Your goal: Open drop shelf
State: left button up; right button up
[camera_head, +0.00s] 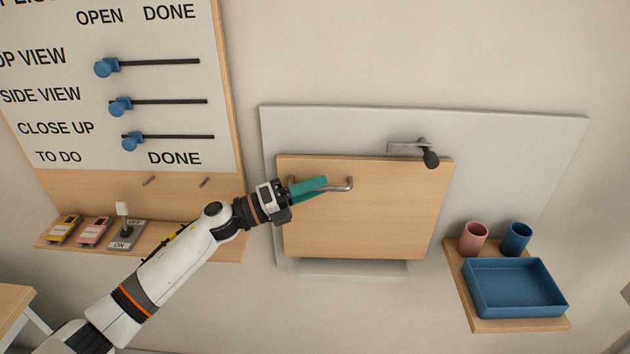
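The drop shelf is a light wooden panel (370,220) lying flat and upright against a grey wall board (510,140). A metal bar handle (348,185) sits near its upper left. A grey latch with a dark knob (430,158) is at the panel's top right edge. My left gripper (312,187) has teal fingers at the left part of the handle and hides that part. The fingers overlap in this view, so I cannot tell whether they are closed on the bar. My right gripper is not in view.
A checklist board (150,85) with blue sliders hangs at the left. Below it a ledge holds a yellow box (63,230), a pink box (94,232) and a switch (125,235). At right, a small shelf (520,324) holds a blue tray (515,302) and two cups (473,239).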

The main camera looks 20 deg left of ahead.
pick_arm(q)
jog(key=shift+w+d, duration=0.15)
jog(key=shift+d, duration=0.05)
grip_shut()
dwell(0.3)
